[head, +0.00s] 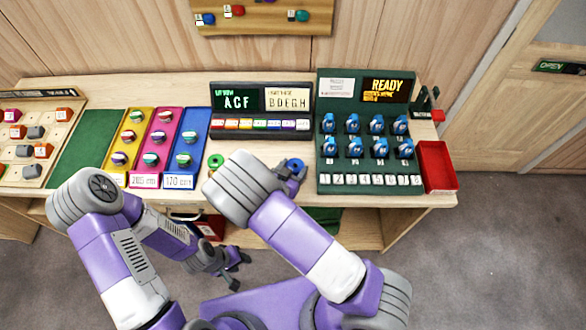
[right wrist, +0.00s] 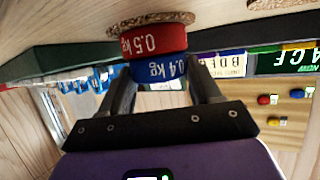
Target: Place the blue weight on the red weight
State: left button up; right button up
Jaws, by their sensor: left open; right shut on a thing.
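The blue weight (right wrist: 158,70), marked 0.4 kg, is between the fingers of my right gripper (right wrist: 165,92), which is shut on it. The right wrist view is upside down. The red weight (right wrist: 150,40), marked 0.5 kg, stands on a cork disc (right wrist: 150,18), directly below the blue one. The two look touching, but I cannot rule out a thin gap. In the head view the blue weight (head: 294,164) shows at the right gripper (head: 290,172), and the red weight is hidden. My left gripper (head: 237,270) is open and empty, low in front of the table.
A green weight (head: 215,160) lies left of my right arm. A display board (head: 262,98) stands behind, and a dark green rack (head: 327,155) with several blue items stands close at right. A red tray (head: 437,165) is at the table's right end.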

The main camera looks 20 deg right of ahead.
jog(key=shift+r, duration=0.1)
jog(key=o, duration=1.4)
jog(key=shift+r, duration=0.1)
jog(key=p+v, duration=0.1)
jog(key=v, duration=1.1)
jog(key=shift+s, duration=0.1)
